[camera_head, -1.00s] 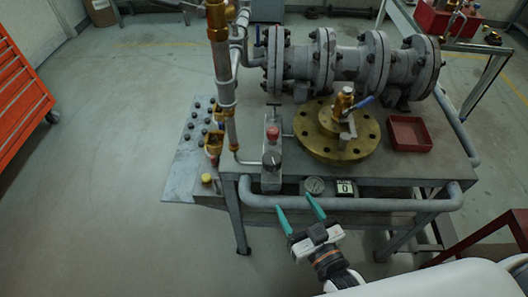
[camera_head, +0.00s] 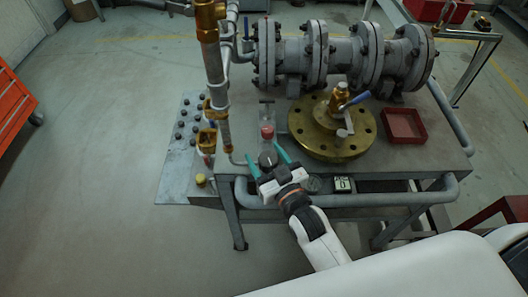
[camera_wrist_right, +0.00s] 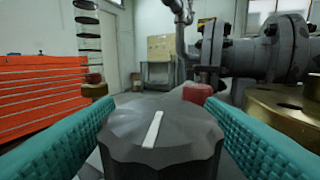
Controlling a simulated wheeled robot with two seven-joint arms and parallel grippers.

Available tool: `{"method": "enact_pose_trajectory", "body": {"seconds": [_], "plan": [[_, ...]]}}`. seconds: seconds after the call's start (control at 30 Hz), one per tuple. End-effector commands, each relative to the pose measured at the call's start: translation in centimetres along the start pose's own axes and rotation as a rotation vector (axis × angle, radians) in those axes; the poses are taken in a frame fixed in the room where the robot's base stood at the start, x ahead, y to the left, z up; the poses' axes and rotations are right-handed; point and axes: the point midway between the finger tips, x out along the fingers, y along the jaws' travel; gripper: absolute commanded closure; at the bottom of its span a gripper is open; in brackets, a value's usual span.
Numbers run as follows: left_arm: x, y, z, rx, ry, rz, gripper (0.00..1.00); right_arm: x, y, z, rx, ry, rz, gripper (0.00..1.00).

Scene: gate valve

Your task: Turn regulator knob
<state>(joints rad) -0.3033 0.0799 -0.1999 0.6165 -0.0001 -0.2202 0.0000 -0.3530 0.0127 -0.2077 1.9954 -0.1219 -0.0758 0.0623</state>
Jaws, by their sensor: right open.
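The black regulator knob (camera_head: 267,158) sits on a grey block at the front edge of the table. In the right wrist view the knob (camera_wrist_right: 160,135) is large and close, with a white pointer line on its top. My right gripper (camera_head: 267,159) has its teal fingers on either side of the knob. The jaws are open, and in the wrist view a finger stands left and right of the knob; whether either touches it I cannot tell. My left gripper is not in view.
A brass flange (camera_head: 330,140) with a blue-handled valve stands to the right. A red tray (camera_head: 403,126) lies further right. A vertical pipe (camera_head: 217,90) rises to the left. A round gauge (camera_head: 313,185) and a small display (camera_head: 342,184) are at the table's front.

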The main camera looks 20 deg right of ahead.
Motion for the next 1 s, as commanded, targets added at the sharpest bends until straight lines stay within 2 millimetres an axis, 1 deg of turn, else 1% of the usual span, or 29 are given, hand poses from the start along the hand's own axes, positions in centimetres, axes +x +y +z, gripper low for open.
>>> {"method": "enact_pose_trajectory", "body": {"seconds": [0.1,0.4,0.47,0.5,0.67,0.7,1.0], "plan": [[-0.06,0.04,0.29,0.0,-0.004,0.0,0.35,0.8,0.02,0.02,0.0,0.0,0.0,0.36],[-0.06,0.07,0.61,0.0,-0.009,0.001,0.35,0.98,0.01,-0.01,0.0,0.001,0.0,0.36],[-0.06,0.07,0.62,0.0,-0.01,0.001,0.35,0.98,0.0,-0.01,0.0,0.001,0.0,0.44],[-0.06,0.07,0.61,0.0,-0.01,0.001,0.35,0.97,0.0,-0.01,0.0,0.001,0.0,0.51],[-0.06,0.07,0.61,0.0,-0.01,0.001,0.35,0.97,0.0,-0.01,0.0,0.001,0.0,0.77],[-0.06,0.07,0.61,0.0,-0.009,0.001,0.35,0.96,0.0,-0.01,0.0,0.001,0.0,0.8],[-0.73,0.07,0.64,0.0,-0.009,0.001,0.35,1.01,-0.18,0.12,0.004,0.0,-0.079,0.8]]}}
